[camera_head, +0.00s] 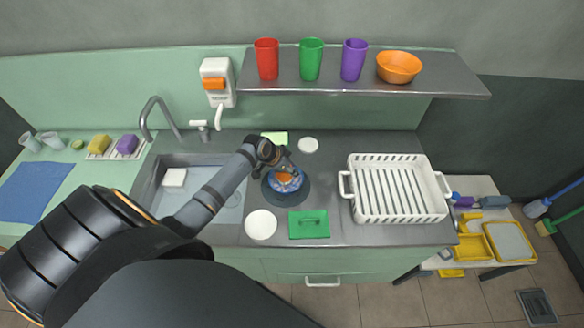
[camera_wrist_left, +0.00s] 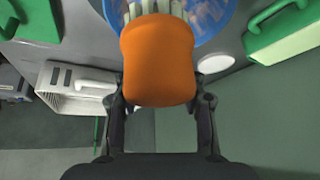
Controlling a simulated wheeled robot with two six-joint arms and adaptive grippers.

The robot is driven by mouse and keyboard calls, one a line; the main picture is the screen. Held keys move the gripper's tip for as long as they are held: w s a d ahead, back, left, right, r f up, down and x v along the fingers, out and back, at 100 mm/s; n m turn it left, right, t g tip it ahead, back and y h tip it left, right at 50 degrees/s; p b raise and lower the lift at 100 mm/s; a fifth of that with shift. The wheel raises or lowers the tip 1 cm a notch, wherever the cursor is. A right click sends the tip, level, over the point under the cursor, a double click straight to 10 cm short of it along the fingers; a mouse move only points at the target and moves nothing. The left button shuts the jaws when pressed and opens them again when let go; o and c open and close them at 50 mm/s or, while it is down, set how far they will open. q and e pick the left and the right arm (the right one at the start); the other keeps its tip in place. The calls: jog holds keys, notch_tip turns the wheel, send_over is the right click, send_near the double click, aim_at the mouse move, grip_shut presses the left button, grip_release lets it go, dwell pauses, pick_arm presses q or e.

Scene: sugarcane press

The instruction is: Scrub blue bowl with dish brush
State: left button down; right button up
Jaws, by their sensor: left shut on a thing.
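The blue bowl (camera_head: 275,184) sits on a dark round mat (camera_head: 299,198) on the grey counter, right of the sink. Its blue rim also shows at the top of the left wrist view (camera_wrist_left: 222,14). My left gripper (camera_head: 283,170) is over the bowl, shut on the orange-backed dish brush (camera_wrist_left: 158,60). The brush's pale bristles (camera_wrist_left: 150,8) point into the bowl and overlap its inside. Whether they touch the bottom cannot be told. In the head view the brush (camera_head: 287,178) is partly hidden by the gripper. My right gripper is not in view.
A white dish rack (camera_head: 399,216) stands to the right. A white disc (camera_head: 261,224) and a green handled block (camera_head: 309,231) lie in front of the bowl. The sink (camera_head: 230,213) is left. A shelf (camera_head: 353,88) above holds cups and an orange bowl (camera_head: 399,67).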

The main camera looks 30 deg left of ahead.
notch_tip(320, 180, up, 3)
jog(key=p, duration=0.2)
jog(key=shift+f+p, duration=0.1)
jog(key=shift+p, duration=0.3)
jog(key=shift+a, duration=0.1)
